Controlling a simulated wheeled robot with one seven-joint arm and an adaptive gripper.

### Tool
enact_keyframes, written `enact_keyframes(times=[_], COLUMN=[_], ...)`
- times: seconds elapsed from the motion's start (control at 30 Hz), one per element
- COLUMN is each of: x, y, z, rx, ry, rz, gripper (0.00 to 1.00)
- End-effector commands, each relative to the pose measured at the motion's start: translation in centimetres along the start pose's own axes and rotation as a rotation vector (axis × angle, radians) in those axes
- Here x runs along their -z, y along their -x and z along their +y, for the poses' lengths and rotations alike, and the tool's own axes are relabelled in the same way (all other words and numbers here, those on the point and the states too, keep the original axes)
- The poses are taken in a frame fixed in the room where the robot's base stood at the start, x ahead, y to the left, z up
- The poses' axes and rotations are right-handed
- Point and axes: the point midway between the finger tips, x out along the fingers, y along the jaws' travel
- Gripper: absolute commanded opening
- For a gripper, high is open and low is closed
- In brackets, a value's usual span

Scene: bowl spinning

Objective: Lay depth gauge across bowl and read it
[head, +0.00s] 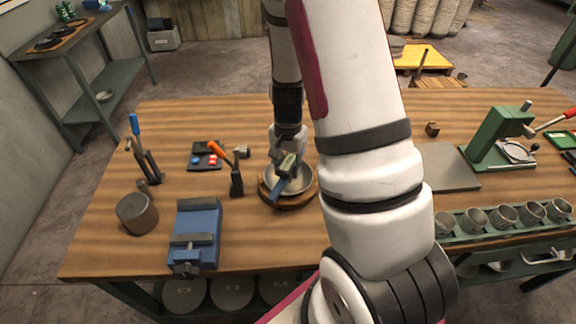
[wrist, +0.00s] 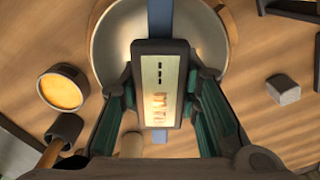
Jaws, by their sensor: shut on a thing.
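The bowl (head: 301,181) is a shallow metal dish on a round wooden base (head: 289,201) near the middle of the bench. It also shows in the wrist view (wrist: 110,38). The depth gauge (head: 280,186) has a blue bar and a dark body with a pale display. In the wrist view its display (wrist: 161,88) faces the camera, with dark marks and orange figures too blurred to read. My gripper (wrist: 158,100) is shut on the gauge body, over the bowl. The blue bar (wrist: 159,18) spans the bowl; I cannot tell whether it touches the rim.
A row of metal cups (head: 504,214), a grey plate (head: 447,166) and a green press (head: 497,140) are at right. My arm hides the bench's middle right.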

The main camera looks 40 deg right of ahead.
Motion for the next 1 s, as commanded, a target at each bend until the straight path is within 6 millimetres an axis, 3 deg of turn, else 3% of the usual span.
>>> enact_keyframes(times=[0.13, 0.17, 0.23, 0.27, 0.67, 1.0], x=[0.0, 0.0, 0.0, 0.0, 0.0, 0.1], y=[0.0, 0.0, 0.0, 0.0, 0.6, 6.8], z=[0.0, 0.0, 0.0, 0.0, 0.0, -0.1], rx=[0.0, 0.0, 0.0, 0.0, 0.0, 0.005], ry=[0.0, 0.0, 0.0, 0.0, 0.001, 0.002], rz=[0.0, 0.0, 0.0, 0.0, 0.0, 0.005], gripper=[0.0, 0.35, 0.51, 0.54, 0.54, 0.54])
